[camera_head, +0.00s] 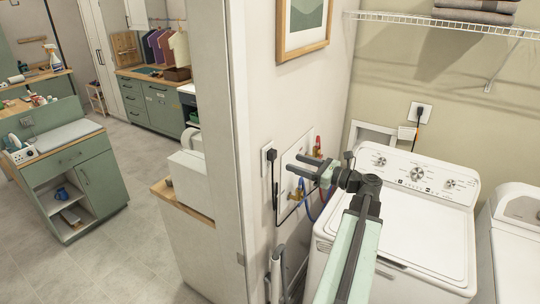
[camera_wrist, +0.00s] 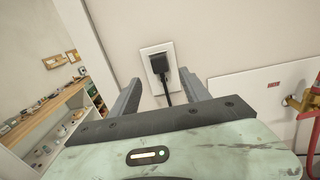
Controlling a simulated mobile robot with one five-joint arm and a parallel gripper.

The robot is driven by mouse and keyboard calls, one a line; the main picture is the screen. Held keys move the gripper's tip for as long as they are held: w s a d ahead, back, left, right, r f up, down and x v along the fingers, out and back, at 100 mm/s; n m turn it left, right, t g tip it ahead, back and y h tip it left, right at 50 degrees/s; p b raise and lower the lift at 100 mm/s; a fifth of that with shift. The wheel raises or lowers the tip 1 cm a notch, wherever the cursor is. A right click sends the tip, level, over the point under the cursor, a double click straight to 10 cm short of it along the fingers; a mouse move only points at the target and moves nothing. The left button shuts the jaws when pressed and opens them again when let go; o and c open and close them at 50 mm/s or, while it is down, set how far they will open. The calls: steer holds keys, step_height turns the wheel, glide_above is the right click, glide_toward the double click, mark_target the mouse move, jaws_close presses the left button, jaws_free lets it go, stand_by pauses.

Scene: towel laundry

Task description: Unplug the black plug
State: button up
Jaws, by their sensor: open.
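The black plug (camera_head: 271,155) sits in a white wall outlet (camera_head: 264,150) on the narrow wall left of the washer, with its cord hanging down. In the wrist view the black plug (camera_wrist: 159,63) is in its white outlet plate (camera_wrist: 148,50), centred beyond my fingers. My gripper (camera_head: 300,166) is open and empty, pointing left toward the plug and apart from it. In the wrist view the two dark fingers of my gripper (camera_wrist: 165,85) lie to either side of the plug and its cord, short of the wall.
A second outlet with a black plug (camera_head: 418,113) is on the back wall above the washer (camera_head: 400,200). A valve panel (camera_head: 295,165) with a red-handled valve (camera_head: 317,145) and hoses is close beside my gripper. A shelf (camera_head: 182,202) projects left of the wall edge.

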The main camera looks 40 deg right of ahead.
mark_target(275, 156)
steer(key=shift+x, duration=4.35)
jaws_close()
steer(key=shift+s, duration=0.15)
steer(key=shift+v, duration=2.9)
step_height(275, 156, down, 12)
steer(key=b, duration=1.2)
